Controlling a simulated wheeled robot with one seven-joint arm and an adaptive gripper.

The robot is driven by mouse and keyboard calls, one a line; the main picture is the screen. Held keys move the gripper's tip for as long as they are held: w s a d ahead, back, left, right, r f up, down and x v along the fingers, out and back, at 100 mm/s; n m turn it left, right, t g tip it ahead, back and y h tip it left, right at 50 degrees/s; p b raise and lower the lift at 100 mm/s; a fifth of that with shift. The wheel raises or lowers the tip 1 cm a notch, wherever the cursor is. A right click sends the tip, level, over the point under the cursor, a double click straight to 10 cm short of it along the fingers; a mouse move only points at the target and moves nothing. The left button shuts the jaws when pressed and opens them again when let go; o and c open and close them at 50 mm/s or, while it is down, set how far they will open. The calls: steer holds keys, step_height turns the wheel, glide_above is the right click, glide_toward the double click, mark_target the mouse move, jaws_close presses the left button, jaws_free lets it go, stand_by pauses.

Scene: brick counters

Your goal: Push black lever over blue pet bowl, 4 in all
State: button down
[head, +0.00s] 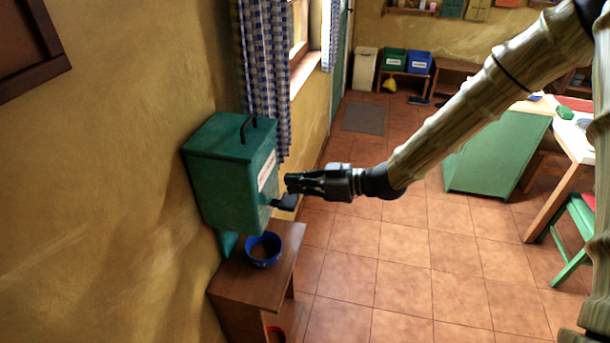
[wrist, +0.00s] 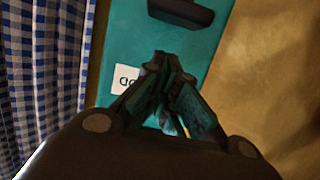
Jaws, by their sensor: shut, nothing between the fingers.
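The black lever (head: 285,202) sticks out from the front of a green wall-mounted dispenser box (head: 226,190). The blue pet bowl (head: 263,250) stands below it on a small wooden table and has brown stuff in it. My gripper (head: 290,183) is shut and empty, just in front of the box's front face and a little above the lever in the head view. In the wrist view my gripper (wrist: 165,75) points at the box front (wrist: 125,45), with the black lever (wrist: 182,11) beyond the fingertips at the top. I see a gap between fingertips and lever there.
The small wooden table (head: 255,288) stands against the wall under the box. A checked curtain (head: 262,70) hangs just behind the box. The tiled floor (head: 380,250) to the right is clear. A green cabinet (head: 497,155) and a green chair (head: 578,235) stand farther right.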

mark_target(297, 202)
steer(key=shift+f+p, duration=0.45)
steer(key=shift+f, duration=0.9)
steer(key=shift+d, duration=0.1)
steer(key=shift+f+b, duration=1.25)
steer(key=shift+f, duration=0.65)
steer(key=s+d+r, duration=0.3)
steer(key=d+r, duration=0.3)
steer(key=d, duration=0.3)
steer(key=shift+r+b, duration=0.35)
